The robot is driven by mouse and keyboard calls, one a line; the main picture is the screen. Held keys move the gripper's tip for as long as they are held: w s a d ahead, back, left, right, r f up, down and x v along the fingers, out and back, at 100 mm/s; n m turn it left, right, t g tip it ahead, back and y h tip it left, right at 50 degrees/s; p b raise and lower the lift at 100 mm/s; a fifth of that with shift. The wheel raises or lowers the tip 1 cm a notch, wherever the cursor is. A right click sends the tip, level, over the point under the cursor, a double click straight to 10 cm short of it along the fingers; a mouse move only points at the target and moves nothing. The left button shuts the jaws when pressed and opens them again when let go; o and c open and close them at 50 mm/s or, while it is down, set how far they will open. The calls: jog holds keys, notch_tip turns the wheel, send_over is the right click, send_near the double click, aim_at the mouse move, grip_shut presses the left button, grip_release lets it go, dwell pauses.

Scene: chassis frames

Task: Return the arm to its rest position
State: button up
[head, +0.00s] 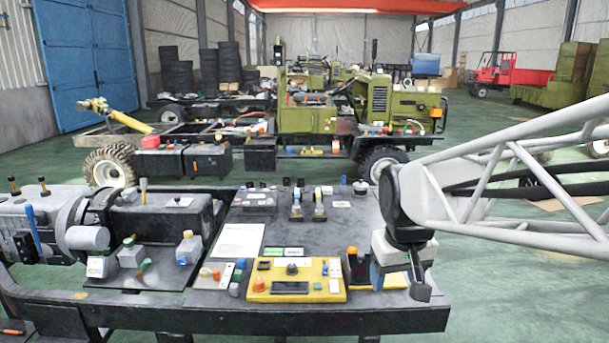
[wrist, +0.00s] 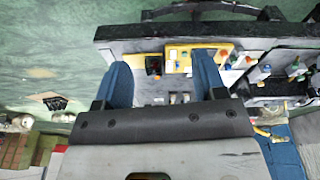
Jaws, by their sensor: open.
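My gripper (head: 385,278) hangs at the end of my white lattice arm, over the right end of the dark bench (head: 300,318) in the head view. In the wrist view my gripper (wrist: 163,82) shows two blue fingers spread apart, with nothing held between them. A yellow control panel (head: 325,268) lies on the bench just left of the gripper. In the wrist view the yellow panel (wrist: 180,55) shows beyond and between the fingertips. Part of the bench top behind my gripper is hidden.
A white sheet (head: 238,241), bottles (head: 189,248) and several small parts crowd the bench. An olive vehicle (head: 330,105) on a chassis stands behind. A red truck (head: 500,72) stands far back.

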jog(key=s+d+f+m, duration=0.1)
jog(key=s, duration=0.6)
jog(key=s+d+f, duration=0.1)
jog(key=s+f, duration=0.1)
jog(key=s, duration=0.5)
jog(key=shift+s+f+m, duration=0.25)
jog(key=shift+s+m, duration=0.15)
